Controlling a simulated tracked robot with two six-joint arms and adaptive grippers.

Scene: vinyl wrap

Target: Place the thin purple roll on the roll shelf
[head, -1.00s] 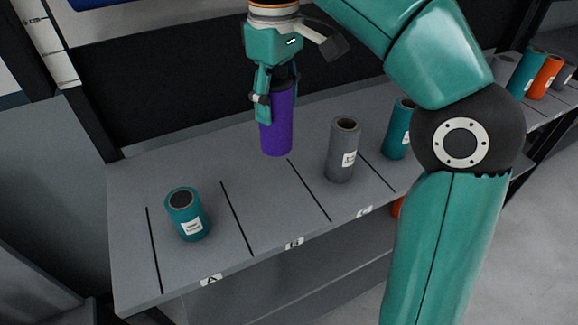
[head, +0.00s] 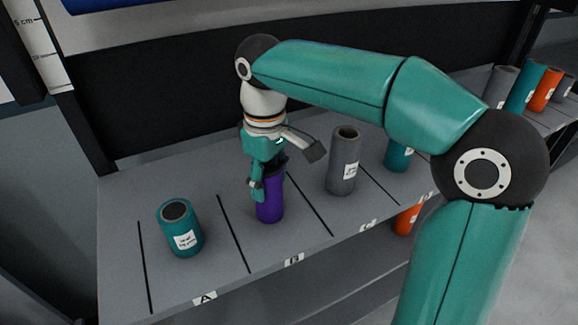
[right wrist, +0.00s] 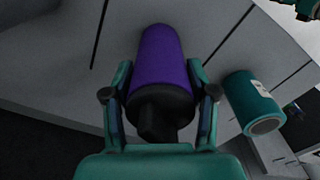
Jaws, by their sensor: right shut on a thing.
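The thin purple roll (head: 270,200) is upright over slot B of the grey roll shelf (head: 290,236), between two black divider lines. Its base is at or very close to the shelf surface; I cannot tell if it touches. My right gripper (head: 266,184) is shut on the roll's upper part from above. In the right wrist view the purple roll (right wrist: 158,60) lies between the two fingers of the right gripper (right wrist: 158,88), its dark end nearest the palm. My left gripper is not seen clearly in any view.
A teal roll (head: 180,228) stands in slot A, left of the purple one. A grey roll (head: 343,160) stands close on the right, and another teal roll (head: 398,155) beyond it. An orange roll (head: 407,219) shows below the shelf edge. More rolls stand far right.

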